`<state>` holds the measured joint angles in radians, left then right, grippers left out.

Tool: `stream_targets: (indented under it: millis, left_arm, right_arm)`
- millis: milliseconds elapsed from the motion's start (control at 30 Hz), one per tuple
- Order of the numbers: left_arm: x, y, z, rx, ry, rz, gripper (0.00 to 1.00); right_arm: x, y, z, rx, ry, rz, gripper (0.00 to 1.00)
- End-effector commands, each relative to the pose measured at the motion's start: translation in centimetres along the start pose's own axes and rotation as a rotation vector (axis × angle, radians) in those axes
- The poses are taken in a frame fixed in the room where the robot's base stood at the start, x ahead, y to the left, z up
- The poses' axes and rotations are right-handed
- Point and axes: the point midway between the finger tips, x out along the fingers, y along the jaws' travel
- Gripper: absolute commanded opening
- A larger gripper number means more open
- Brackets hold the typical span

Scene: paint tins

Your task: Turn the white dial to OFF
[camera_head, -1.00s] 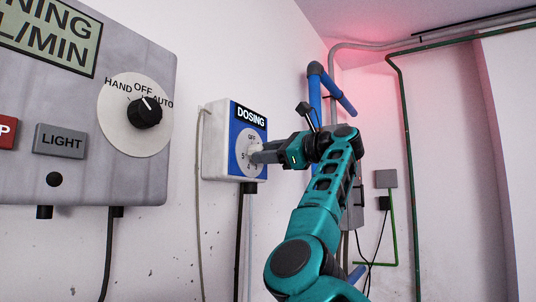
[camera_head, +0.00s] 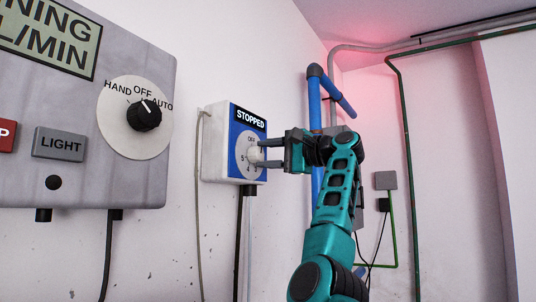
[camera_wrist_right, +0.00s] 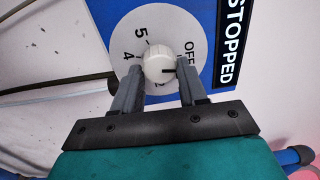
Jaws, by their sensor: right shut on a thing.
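The white dial (camera_head: 255,156) sits on a round grey scale plate on the blue and white box (camera_head: 220,150) in the head view. In the right wrist view, the white dial (camera_wrist_right: 158,69) has its dark pointer line facing the OFF side of the scale. The box's sign (camera_head: 251,116) reads STOPPED. My right gripper (camera_head: 262,154) has its fingers on both sides of the dial, shut on it; the wrist view shows the fingers (camera_wrist_right: 158,82) straddling it. Part of the scale is hidden behind the fingers. My left gripper is not in view.
A larger grey panel (camera_head: 80,180) at the left carries a black HAND-OFF-AUTO knob (camera_head: 144,115), a LIGHT button (camera_head: 60,144) and a red button (camera_head: 6,136). Blue pipes (camera_head: 314,100) run behind my right arm. Cables hang below the boxes.

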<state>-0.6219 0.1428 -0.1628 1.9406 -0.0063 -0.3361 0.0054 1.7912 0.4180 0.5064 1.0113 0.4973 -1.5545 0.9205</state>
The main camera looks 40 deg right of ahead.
Motion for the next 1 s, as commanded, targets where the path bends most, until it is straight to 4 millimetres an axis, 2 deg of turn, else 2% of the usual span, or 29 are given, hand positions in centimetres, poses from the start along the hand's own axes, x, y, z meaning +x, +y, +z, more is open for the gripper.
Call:
stream_targets:
  millis: [400,967,1000]
  left_arm:
    - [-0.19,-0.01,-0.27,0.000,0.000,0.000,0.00]
    - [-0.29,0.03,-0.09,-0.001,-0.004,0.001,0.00]
    - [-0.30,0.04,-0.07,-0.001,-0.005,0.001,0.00]
  right_arm:
    - [0.02,0.08,-0.01,-0.190,-0.011,0.004,0.12]
    - [0.05,0.12,0.03,-0.218,-0.013,0.004,0.12]
    - [0.05,0.13,0.03,-0.217,-0.013,0.005,0.46]
